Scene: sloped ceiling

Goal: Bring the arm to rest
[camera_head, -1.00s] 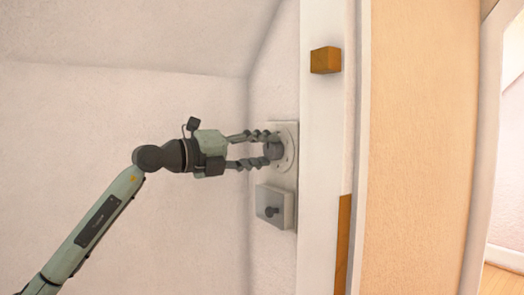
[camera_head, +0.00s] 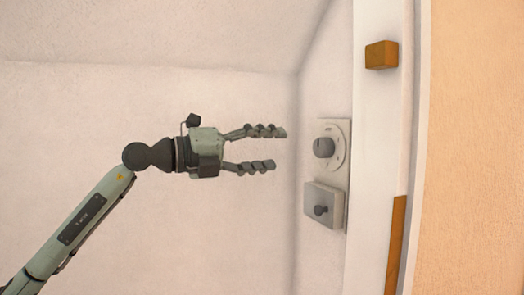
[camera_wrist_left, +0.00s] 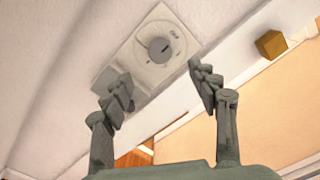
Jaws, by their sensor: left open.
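My left gripper (camera_head: 278,149) is open and empty, its two fingers pointing right toward the wall in the head view. A wall plate with a round grey knob (camera_head: 324,147) is just past the fingertips, with a clear gap between them. In the left wrist view the knob (camera_wrist_left: 160,49) shows ahead, between and beyond the open fingers (camera_wrist_left: 160,82). My right gripper is in neither view.
A square wall plate with a small dark knob (camera_head: 321,211) sits below the round one. A wooden block (camera_head: 381,55) is on the white frame (camera_head: 377,130) to the right. Open space lies around the left arm.

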